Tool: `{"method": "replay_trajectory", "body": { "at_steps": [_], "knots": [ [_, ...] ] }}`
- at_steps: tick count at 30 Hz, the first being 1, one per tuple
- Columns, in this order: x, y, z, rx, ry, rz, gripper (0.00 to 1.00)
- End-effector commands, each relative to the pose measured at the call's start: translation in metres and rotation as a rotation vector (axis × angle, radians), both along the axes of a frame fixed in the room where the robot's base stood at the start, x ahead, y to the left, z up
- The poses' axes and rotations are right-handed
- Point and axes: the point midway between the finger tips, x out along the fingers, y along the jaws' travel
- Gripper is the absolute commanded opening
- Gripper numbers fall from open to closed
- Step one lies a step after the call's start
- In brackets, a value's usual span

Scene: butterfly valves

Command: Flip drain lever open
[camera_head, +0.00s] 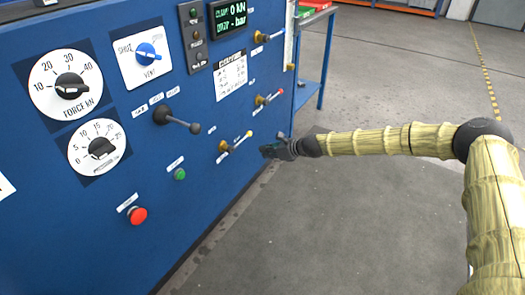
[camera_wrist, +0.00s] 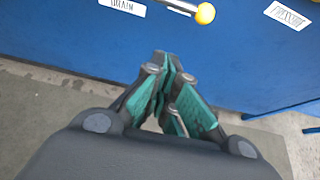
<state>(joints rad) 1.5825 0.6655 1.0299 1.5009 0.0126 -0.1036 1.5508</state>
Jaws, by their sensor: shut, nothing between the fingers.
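The drain lever (camera_head: 237,143) has a brass body, a thin silver handle and a yellow ball tip, and sticks out from the lower right of the blue panel. In the wrist view its yellow ball (camera_wrist: 205,13) and part of its handle show at the top edge, right of a white label that seems to read DRAIN (camera_wrist: 122,6). The brass body is out of that view. My gripper (camera_head: 267,151) is shut and empty, to the right of and slightly below the ball, apart from it. In the wrist view the fingertips (camera_wrist: 172,60) meet below the ball.
A blue table (camera_head: 314,60) stands behind. The floor at right is free.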

Motion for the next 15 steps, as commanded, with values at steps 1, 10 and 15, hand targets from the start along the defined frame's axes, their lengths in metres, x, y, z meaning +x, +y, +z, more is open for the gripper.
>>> {"method": "replay_trajectory", "body": {
  "at_steps": [1, 10, 15],
  "knots": [
    [0.003, 0.007, -0.007, 0.000, -0.001, 0.003, 0.00],
    [0.028, 0.042, -0.031, -0.001, -0.002, 0.005, 0.00],
    [0.039, 0.058, -0.043, -0.002, -0.001, 0.005, 0.00]
  ]
}}
